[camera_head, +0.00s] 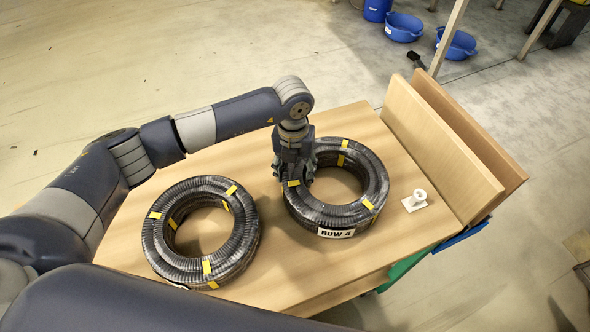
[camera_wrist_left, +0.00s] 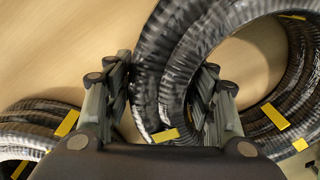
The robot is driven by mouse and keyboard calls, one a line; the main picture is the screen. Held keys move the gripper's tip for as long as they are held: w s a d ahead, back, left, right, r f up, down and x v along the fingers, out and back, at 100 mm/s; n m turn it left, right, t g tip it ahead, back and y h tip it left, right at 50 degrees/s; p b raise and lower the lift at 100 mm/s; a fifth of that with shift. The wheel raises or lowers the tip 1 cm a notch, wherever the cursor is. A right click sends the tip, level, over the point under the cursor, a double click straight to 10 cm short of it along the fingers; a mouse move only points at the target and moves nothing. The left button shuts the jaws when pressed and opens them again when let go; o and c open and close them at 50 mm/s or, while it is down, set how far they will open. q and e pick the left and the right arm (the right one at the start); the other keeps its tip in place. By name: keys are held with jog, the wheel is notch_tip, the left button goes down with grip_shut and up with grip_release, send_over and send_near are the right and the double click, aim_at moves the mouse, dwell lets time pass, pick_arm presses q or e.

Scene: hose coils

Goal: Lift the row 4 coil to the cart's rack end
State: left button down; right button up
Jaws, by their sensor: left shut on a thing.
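The row 4 coil (camera_head: 371,212) is a black ribbed hose ring with yellow tape bands and a white "ROW 4" label on its front side. It is at the middle right of the wooden cart top (camera_head: 262,290). My left gripper (camera_head: 294,180) is shut on the left side of this coil's ring. In the left wrist view the coil (camera_wrist_left: 172,70) passes between the two fingers (camera_wrist_left: 160,115). I cannot tell whether the coil touches the cart top. The rack end (camera_head: 440,150) shows as upright wooden boards at the cart's right. My right gripper is not in view.
A second black coil (camera_head: 158,240) with yellow tape lies to the left on the cart, its edge also in the left wrist view (camera_wrist_left: 38,120). A small white fitting (camera_head: 416,200) stands between the row 4 coil and the boards. Blue tubs (camera_head: 404,27) are on the floor behind.

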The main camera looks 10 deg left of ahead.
pick_arm(q)
jog(key=shift+d, duration=0.1)
jog(key=c, duration=0.6)
grip_release()
jog(key=shift+s+f, duration=0.1)
jog(key=shift+f, duration=0.1)
jog(key=shift+o, duration=0.5)
jog(key=shift+r, duration=0.1)
jog(key=o, duration=0.5)
